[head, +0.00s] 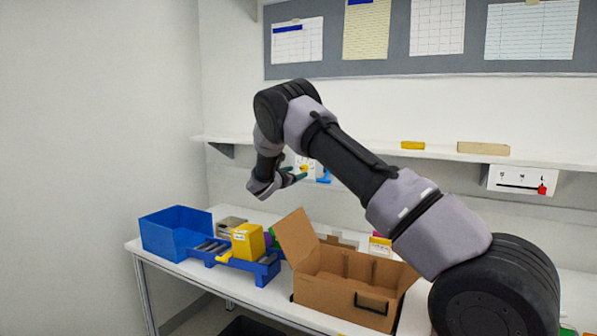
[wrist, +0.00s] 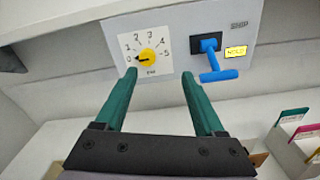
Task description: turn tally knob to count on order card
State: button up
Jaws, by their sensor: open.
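The tally knob (wrist: 149,57) is a yellow round knob on a white dial plate (wrist: 119,38) numbered 0 to 5. Its black pointer points left, at or close to 0. My gripper (wrist: 160,73) has two green fingers, spread and empty. In the wrist view the fingertips appear just below the knob, to its left and right; I cannot tell how far off they are. In the head view my gripper (head: 295,176) is in front of the wall panel, partly covering the dial. I cannot tell which card is the order card.
A blue T-handle (wrist: 218,74) and a small yellow display (wrist: 236,51) are right of the dial. Below, the bench holds a blue bin (head: 165,240), a yellow box (head: 247,241) on a blue roller stand, and an open cardboard box (head: 335,290). A shelf (head: 385,151) runs along the wall.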

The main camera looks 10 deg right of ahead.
aim_at(303, 168)
jog(key=shift+n+t+y, duration=0.3)
jog(key=shift+n+t, duration=0.1)
jog(key=shift+n, duration=0.2)
jog(key=x, duration=0.3)
jog(key=a+x, duration=0.1)
jog(key=x, duration=0.3)
jog(key=w+f+x, duration=0.1)
jog(key=x, duration=0.2)
jog(key=shift+w+a, duration=0.2)
jog(key=shift+a, duration=0.15)
grip_shut()
